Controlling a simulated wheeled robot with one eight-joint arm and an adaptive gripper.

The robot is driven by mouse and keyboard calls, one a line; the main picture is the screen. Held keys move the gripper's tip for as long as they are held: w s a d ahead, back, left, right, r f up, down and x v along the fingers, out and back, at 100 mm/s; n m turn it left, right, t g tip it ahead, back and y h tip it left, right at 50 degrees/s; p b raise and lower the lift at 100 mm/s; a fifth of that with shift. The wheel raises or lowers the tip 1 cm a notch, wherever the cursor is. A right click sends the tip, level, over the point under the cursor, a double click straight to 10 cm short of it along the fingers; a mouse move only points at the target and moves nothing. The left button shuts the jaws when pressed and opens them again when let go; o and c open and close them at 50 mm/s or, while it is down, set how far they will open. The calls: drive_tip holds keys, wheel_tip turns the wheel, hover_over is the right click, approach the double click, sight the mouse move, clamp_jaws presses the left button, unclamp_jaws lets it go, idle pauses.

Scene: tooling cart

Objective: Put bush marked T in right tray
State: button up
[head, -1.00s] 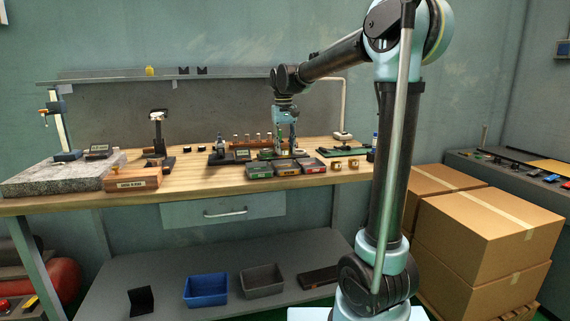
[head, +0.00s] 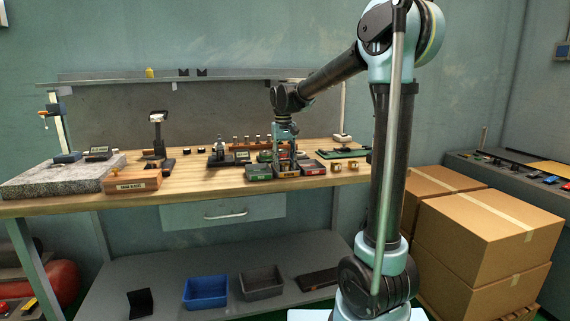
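Three small dark trays stand side by side near the bench's front edge: the left tray (head: 258,173) with a green front, the middle tray (head: 287,173), and the right tray (head: 313,169) with a reddish front. My gripper (head: 285,160) points down at the middle tray, left of the right tray. Its fingers are too small to tell whether they are open or hold anything. I cannot make out the bush marked T; no letter is legible. Two small brass-coloured pieces (head: 336,166) (head: 353,165) sit on the bench right of the trays.
A row of small cylinders on a wooden rack (head: 262,141) stands behind the trays. A dark device with a display (head: 242,156) is to the left. A green mat (head: 343,152) lies behind right. The bench's left middle (head: 200,175) is clear.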

drive_tip(key=shift+r, duration=0.15)
wheel_tip(320, 180, up, 12)
drive_tip(key=s+d+f+m+t, duration=0.1)
drive_tip(key=s+d+f, duration=0.3)
drive_tip(key=s+d, duration=0.3)
drive_tip(key=s+d+f, duration=0.5)
drive_tip(key=s+d, duration=0.2)
drive_tip(key=s, duration=0.1)
drive_tip(key=s+d+f+m, duration=0.1)
drive_tip(key=s+d+f, duration=0.3)
drive_tip(key=s+f, duration=0.4)
drive_tip(key=s+d+f+m+t, duration=0.1)
drive_tip(key=s+d+f, duration=0.2)
drive_tip(key=s+f, duration=0.6)
wheel_tip(320, 180, down, 3)
drive_tip(key=shift+d+r, duration=0.2)
drive_tip(key=shift+d, duration=0.15)
